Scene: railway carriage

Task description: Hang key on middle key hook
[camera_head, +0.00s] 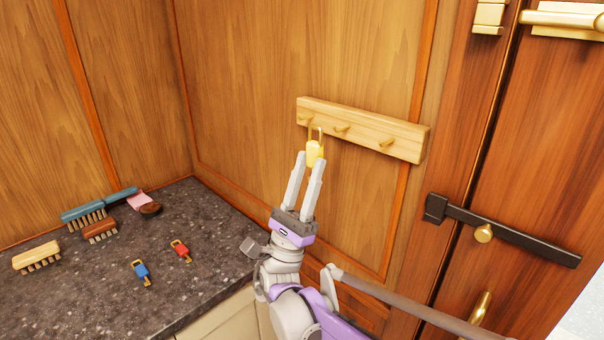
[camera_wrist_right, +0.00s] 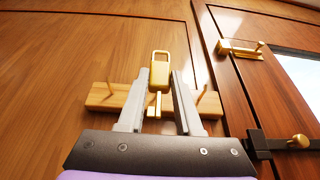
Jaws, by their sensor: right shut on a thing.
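A yellow key (camera_head: 315,151) is held upright between the fingertips of my right gripper (camera_head: 310,160), with its gold loop up. The light wooden rack (camera_head: 365,132) is on the wall and has three pegs. In the head view the loop overlaps the rack between the left peg (camera_head: 304,118) and the middle peg (camera_head: 341,127). In the right wrist view the key (camera_wrist_right: 159,76) is between the fingers (camera_wrist_right: 159,92), in front of the middle of the rack (camera_wrist_right: 98,98); the middle peg cannot be made out there. I cannot tell whether the loop touches a peg. My left gripper is out of view.
A blue key (camera_head: 141,271) and a red key (camera_head: 181,250) lie on the dark counter (camera_head: 90,300) at left. Several brushes (camera_head: 37,256) lie farther back on it. A door with a black latch bar (camera_head: 510,238) is right of the rack. The wall around the rack is clear.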

